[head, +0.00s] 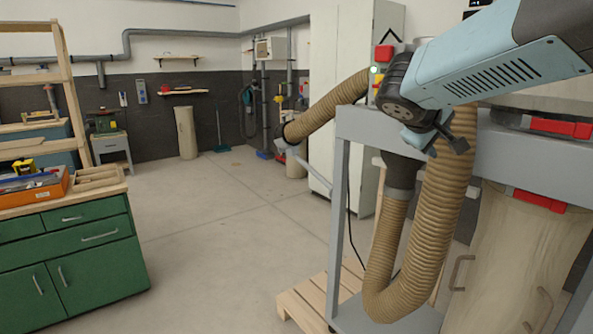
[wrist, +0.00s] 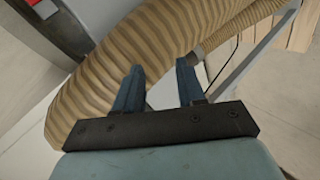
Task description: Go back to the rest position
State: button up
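My gripper (wrist: 161,75) shows two blue fingers standing apart in the wrist view, with nothing held between them. In the head view my gripper (head: 452,136) is at the end of my light blue arm, at upper right, in front of a grey metal frame (head: 350,124). A ribbed tan hose (head: 408,262) hangs from the frame close by my gripper in the head view. The hose (wrist: 100,95) also passes beyond the fingers in the wrist view; I cannot tell whether they touch it.
A green cabinet (head: 85,262) with an orange toolbox (head: 35,188) stands at left. A wooden pallet (head: 303,300) lies by the frame. A tan collection bag (head: 525,255) is at right. A white locker (head: 325,100) stands behind. The floor (head: 215,240) between cabinet and frame is clear.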

jog(key=s+a+f+m+g+y, duration=0.1)
jog(key=s+a+f+m+y, duration=0.1)
jog(key=s, duration=0.7)
jog(key=s+a+f+m+g+y, duration=0.1)
jog(key=s+a+f+m+y, duration=0.2)
jog(key=s+f+y, duration=0.3)
jog(key=s+a+f, duration=0.1)
jog(key=s+f, duration=0.1)
jog(key=s, duration=0.1)
jog(key=shift+s, duration=0.15)
